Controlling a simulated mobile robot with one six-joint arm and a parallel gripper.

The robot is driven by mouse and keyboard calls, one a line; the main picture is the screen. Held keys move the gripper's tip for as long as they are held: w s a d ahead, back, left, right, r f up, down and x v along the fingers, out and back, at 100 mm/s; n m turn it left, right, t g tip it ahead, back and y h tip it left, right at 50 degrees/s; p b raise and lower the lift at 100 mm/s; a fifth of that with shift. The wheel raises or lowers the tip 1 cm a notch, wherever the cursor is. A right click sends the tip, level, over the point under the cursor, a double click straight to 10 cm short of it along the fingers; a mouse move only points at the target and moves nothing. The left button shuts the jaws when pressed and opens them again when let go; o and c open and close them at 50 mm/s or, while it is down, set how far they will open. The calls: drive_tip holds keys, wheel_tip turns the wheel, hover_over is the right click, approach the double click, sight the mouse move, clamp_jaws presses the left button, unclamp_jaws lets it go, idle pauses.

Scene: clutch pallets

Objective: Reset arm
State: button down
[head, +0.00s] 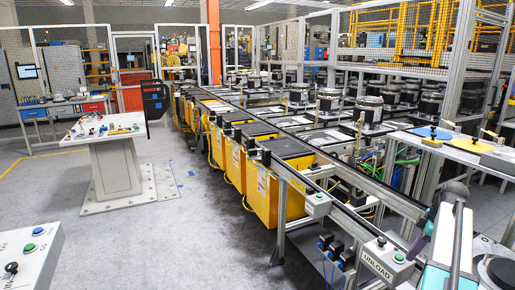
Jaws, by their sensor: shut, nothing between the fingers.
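My gripper's fingers do not show in the head view. The task names no object apart from my arm. A grey and teal structure at the lower right edge may be part of my arm, but I cannot tell. It covers part of the conveyor's near right end.
A long conveyor line (345,180) with yellow cabinets (262,193) runs away through the middle. An UNLOAD button box (388,262) sits at its near end. A pedestal table (105,128) with small parts stands left. A control panel (28,255) is lower left. Grey floor between is clear.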

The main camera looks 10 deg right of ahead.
drive_tip(key=shift+n+g+y, duration=0.4)
drive_tip(key=shift+n+g, duration=0.1)
drive_tip(key=shift+n, duration=0.1)
drive_tip(key=w+a+f, duration=0.1)
drive_tip(key=a+f, duration=0.1)
drive_tip(key=w+a+f, duration=0.1)
drive_tip(key=a+f, duration=0.1)
drive_tip(key=w+a+f, duration=0.1)
drive_tip(key=a+f, duration=0.1)
drive_tip(key=shift+w+a+f, duration=0.35)
drive_tip(key=shift+a+f, duration=0.05)
drive_tip(key=s+a+f+n+g+b, duration=0.1)
drive_tip(key=a+f+g, duration=0.1)
drive_tip(key=a+f, duration=1)
drive_tip(key=s+a+f+n+g+b, duration=0.1)
drive_tip(key=s+a+f+g, duration=0.1)
drive_tip(key=a+f, duration=1)
drive_tip(key=s+a+f+m+g+b, duration=0.1)
drive_tip(key=s+a+f+g, duration=0.2)
drive_tip(key=s+a+f, duration=1.05)
drive_tip(key=s+a+f+m+h, duration=0.3)
drive_tip(key=s+f+m, duration=0.4)
drive_tip(key=s+m, duration=0.4)
drive_tip(key=shift+s+f+m+b, duration=0.3)
drive_tip(key=shift+s+f+b, duration=0.05)
drive_tip(key=shift+s, duration=0.5)
